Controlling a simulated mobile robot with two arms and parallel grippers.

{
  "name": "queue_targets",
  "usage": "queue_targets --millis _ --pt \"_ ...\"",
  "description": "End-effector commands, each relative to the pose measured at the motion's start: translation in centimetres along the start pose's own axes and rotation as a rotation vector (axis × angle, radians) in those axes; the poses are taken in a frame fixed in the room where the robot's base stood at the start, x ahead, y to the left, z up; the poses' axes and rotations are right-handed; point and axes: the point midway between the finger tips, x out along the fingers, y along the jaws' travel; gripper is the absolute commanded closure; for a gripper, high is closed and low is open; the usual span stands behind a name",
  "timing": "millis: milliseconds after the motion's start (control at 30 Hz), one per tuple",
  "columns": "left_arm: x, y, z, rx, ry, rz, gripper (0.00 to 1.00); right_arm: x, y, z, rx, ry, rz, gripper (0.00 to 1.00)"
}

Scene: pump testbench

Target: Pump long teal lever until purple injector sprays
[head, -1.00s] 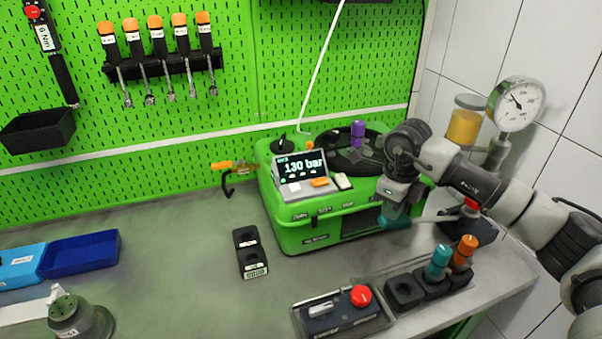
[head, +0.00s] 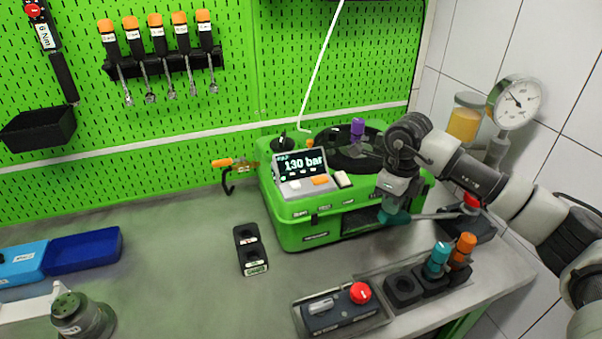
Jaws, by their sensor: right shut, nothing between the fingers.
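The long lever with the teal grip (head: 392,217) runs from a dark pump base with a red knob (head: 472,200) at right to the front of the green test bench (head: 320,228). My right gripper (head: 393,206) is shut with nothing held between its fingers. It sits at the teal end, overlapping it from above; exact contact is hard to tell. The purple injector (head: 357,128) stands upright on the bench's dark round top. No spray is visible at it. The display (head: 301,166) reads 130 bar.
A pressure gauge (head: 516,102) and an amber jar (head: 465,118) stand behind my right arm. Teal (head: 437,259) and orange (head: 462,249) injectors stand in a black rack. A red-button box (head: 340,308) is in front.

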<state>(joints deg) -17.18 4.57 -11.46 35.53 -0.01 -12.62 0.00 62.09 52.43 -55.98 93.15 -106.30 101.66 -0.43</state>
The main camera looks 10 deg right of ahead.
Motion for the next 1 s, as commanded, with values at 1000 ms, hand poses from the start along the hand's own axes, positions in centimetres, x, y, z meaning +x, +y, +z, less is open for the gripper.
queue_targets --millis 1000 --pt "4.2 0.1 0.4 0.0 0.0 0.0 0.36 6.0 0.6 0.3 0.001 0.005 0.0 1.0"
